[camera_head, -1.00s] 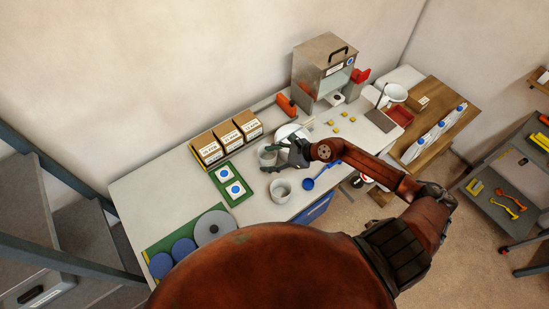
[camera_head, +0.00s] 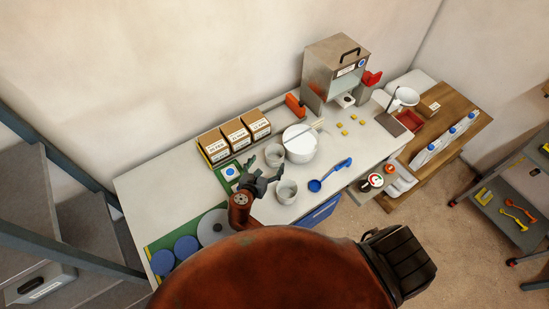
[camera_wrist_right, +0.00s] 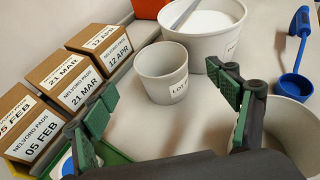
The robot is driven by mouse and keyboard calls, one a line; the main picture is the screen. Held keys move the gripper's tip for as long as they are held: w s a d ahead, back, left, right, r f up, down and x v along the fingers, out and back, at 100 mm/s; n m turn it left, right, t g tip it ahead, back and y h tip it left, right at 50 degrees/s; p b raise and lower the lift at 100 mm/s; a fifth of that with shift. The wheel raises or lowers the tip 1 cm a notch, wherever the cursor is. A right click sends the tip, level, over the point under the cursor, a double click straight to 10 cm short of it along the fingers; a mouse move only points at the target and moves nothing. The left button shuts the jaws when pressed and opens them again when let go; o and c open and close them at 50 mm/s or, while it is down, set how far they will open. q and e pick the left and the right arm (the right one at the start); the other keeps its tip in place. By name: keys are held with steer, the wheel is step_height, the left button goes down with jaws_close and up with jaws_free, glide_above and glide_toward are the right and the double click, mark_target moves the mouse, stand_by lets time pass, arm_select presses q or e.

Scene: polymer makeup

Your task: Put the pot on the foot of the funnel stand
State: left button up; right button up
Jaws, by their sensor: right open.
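Two light grey pots stand on the white bench in the head view. The far pot (camera_head: 274,157) is left of a white tub; the near pot (camera_head: 287,193) is closer to me. The far pot (camera_wrist_right: 165,77), with a "LOT" label, is upright in the right wrist view, beyond the fingertips; the near pot (camera_wrist_right: 289,128) is partly cut off at right. My right gripper (camera_head: 271,176) is open and empty, left of the pots. Its green-padded fingers (camera_wrist_right: 170,98) are wide apart. The funnel stand has a white funnel (camera_head: 406,96) and a flat dark foot (camera_head: 389,124). My left gripper is out of view.
The white tub (camera_head: 300,148) holds white powder and a stick. A blue scoop (camera_head: 330,174) lies right of the near pot. Cartons (camera_head: 234,136) stand behind, at left. A metal cabinet (camera_head: 335,70) stands at the back. A red tray (camera_head: 410,119) is beside the stand's foot.

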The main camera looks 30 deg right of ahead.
glide_toward(278, 147)
steer(key=x, duration=0.4)
steer(key=shift+w+d+f+p, duration=0.15)
steer(key=shift+f+p, duration=0.05)
steer(key=shift+p, duration=0.1)
steer(key=shift+c, duration=0.4)
steer(key=c, duration=1.3)
steer(key=shift+r, duration=0.15)
steer(key=shift+c, duration=0.2)
